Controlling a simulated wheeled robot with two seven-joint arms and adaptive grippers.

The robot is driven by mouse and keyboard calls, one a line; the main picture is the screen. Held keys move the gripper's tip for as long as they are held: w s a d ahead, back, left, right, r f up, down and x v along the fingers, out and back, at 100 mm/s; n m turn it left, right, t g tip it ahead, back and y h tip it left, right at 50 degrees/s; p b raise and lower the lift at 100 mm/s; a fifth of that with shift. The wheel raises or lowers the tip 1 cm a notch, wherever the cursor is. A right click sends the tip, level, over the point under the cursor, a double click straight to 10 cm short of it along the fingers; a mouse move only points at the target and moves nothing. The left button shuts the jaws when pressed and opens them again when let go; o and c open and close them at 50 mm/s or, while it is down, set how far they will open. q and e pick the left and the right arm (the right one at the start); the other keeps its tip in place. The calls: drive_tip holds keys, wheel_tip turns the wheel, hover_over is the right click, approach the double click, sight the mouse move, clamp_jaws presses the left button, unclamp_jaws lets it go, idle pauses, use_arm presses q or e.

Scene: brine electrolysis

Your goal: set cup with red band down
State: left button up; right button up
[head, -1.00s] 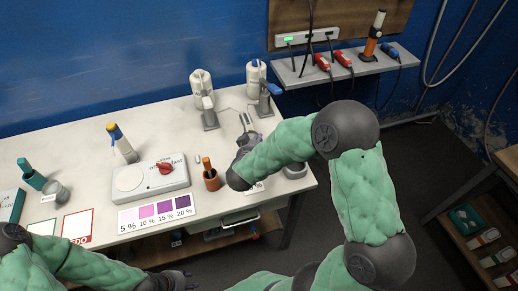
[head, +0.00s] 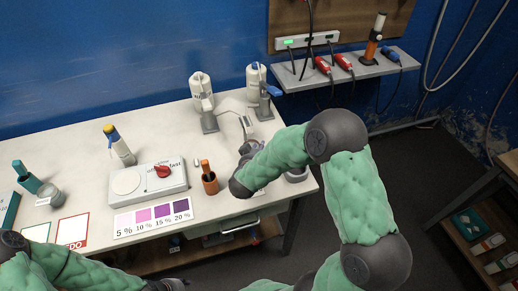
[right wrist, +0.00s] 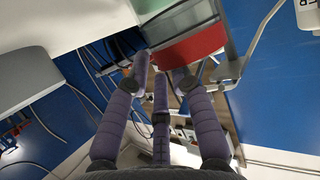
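The cup with the red band (right wrist: 188,47) shows large at the top of the right wrist view, right at the fingertips of my right gripper (right wrist: 161,72). Its purple fingers point at the red band and overlap its lower left edge; whether they press on it I cannot tell. In the head view my right gripper (head: 250,150) is over the right part of the white table (head: 80,130), mostly covered by my forearm, and I cannot make out the cup there. My left gripper (head: 168,285) is at the bottom edge, only partly seen.
Close to my right gripper are a small metal stand (head: 246,126), an orange-brown holder (head: 209,180) and a grey cup (head: 297,174).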

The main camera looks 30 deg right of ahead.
drive_tip(key=shift+r, duration=0.1)
drive_tip(key=shift+a+r, duration=0.1)
drive_tip(key=shift+r, duration=0.05)
drive_tip(key=p+v, duration=0.3)
drive_tip(key=v, duration=0.8)
drive_tip(key=shift+s+a+p, duration=0.15)
drive_tip(key=shift+s+p, duration=0.15)
drive_tip(key=shift+s, duration=0.1)
